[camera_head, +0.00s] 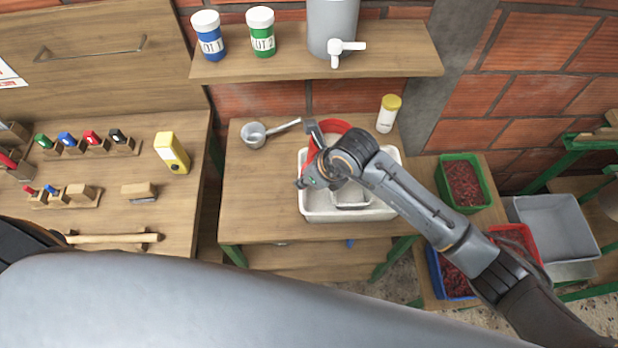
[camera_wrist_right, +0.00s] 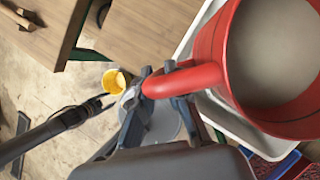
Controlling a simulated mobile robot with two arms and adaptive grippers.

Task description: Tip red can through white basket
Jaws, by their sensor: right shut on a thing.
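My right gripper (camera_head: 322,160) is shut on the handle of the red can (camera_head: 333,126) above the table. In the right wrist view the gripper (camera_wrist_right: 160,100) holds the red handle, and the can (camera_wrist_right: 215,45) shows its open mouth with a pale grey inside. I cannot tell whether the grey is liquid or bare wall. The can is partly hidden by my wrist in the head view. The white basket (camera_head: 352,201) sits inside a white tub (camera_head: 312,214) under my right wrist, and much of it is hidden.
A small metal saucepan (camera_head: 253,136) lies left of the tub, and a yellow-capped bottle (camera_head: 387,116) stands behind it to the right. Crates of red berries, one green (camera_head: 442,188), stand at the right. A shelf (camera_head: 290,58) with jars overhangs the back.

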